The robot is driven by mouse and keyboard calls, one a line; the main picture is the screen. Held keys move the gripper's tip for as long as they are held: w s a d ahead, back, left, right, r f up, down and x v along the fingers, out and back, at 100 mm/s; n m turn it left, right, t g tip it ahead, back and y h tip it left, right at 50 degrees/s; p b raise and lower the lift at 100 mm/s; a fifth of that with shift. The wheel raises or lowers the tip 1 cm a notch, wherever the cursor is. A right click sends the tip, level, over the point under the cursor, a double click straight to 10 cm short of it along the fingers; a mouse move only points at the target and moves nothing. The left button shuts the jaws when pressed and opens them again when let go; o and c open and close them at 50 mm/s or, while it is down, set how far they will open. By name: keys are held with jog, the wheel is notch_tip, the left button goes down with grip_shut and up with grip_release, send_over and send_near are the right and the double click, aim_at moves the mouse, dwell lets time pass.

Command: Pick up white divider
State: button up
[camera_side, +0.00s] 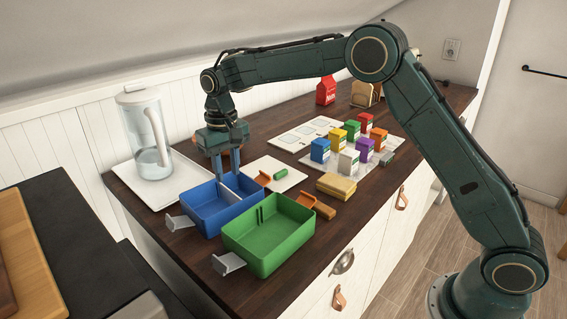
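The blue box (206,222) stands open on the dark wooden counter. A thin white divider (230,192) stands across its inside. My gripper (227,172) points down over the back of the blue box, close to the divider's far end. Its two fingers are apart with a gap between them. I cannot tell whether the fingertips touch the divider. The green box (268,262) stands in front and to the right, open, with dark slots inside and no divider seen in it.
A glass pitcher (148,140) stands on a white tray at the left. A white board with a green piece (281,174) lies right of my gripper. Several coloured small boxes (350,136) stand further right. Yellow-tan blocks (336,186) lie beyond the green box.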

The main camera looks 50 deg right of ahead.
aim_at(231, 199)
jog(key=shift+f, duration=0.75)
jog(key=shift+s+f, duration=0.2)
jog(key=shift+f, duration=2.4)
grip_shut()
